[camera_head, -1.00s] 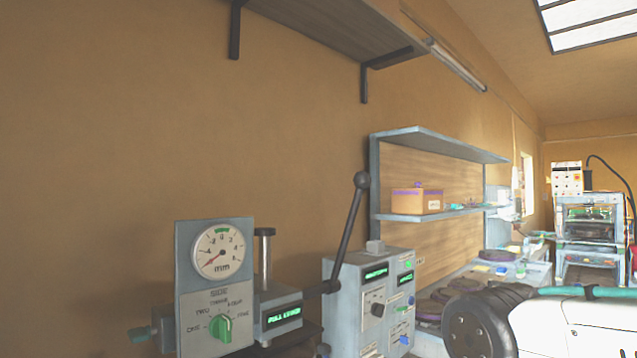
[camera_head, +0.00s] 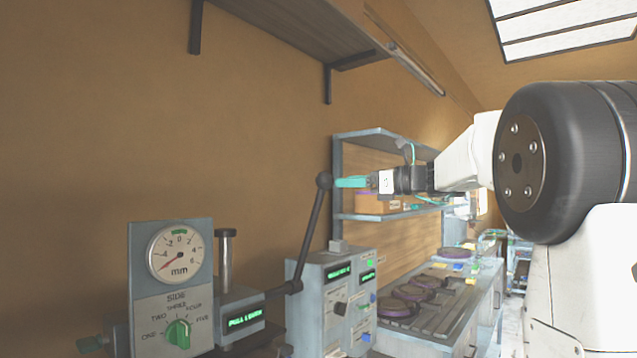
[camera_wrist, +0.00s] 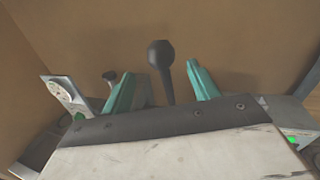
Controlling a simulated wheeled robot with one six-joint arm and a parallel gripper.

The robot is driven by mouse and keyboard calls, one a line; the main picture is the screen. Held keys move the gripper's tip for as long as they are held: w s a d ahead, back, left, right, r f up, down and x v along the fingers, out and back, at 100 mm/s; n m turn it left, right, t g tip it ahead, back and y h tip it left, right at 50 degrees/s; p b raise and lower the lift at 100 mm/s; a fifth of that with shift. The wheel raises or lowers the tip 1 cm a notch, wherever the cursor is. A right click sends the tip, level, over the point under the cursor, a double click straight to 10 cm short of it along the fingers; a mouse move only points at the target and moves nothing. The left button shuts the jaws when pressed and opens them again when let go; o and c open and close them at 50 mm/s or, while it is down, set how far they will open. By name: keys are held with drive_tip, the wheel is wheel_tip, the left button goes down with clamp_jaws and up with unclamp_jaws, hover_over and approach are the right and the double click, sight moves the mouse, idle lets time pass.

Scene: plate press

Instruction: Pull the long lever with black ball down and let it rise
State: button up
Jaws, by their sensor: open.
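The long lever (camera_head: 311,232) rises from the press, tilted a little to the right, with a black ball (camera_head: 324,181) at its top. In the wrist view the black ball (camera_wrist: 160,53) and its rod stand between my two teal fingers. My gripper (camera_head: 345,183) is level, its fingertips at the right side of the ball in the head view. In the wrist view my gripper (camera_wrist: 160,88) is open, with a gap between each finger and the rod. Contact with the ball is unclear. The press display (camera_head: 245,318) appears to read "PULL LEVER".
A dial gauge (camera_head: 178,252) and green selector knob (camera_head: 177,333) are on the press's left panel. A control box (camera_head: 335,310) with lit displays stands right of the lever. A wall shelf (camera_head: 420,146) is behind my gripper. Dark round plates (camera_head: 404,293) lie on a bench.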

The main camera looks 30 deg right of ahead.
sight(324, 181)
drive_tip(key=x, duration=0.7)
drive_tip(key=shift+w+a+r, duration=0.1)
drive_tip(key=shift+w, duration=0.2)
drive_tip(key=c, duration=1.2)
clamp_jaws()
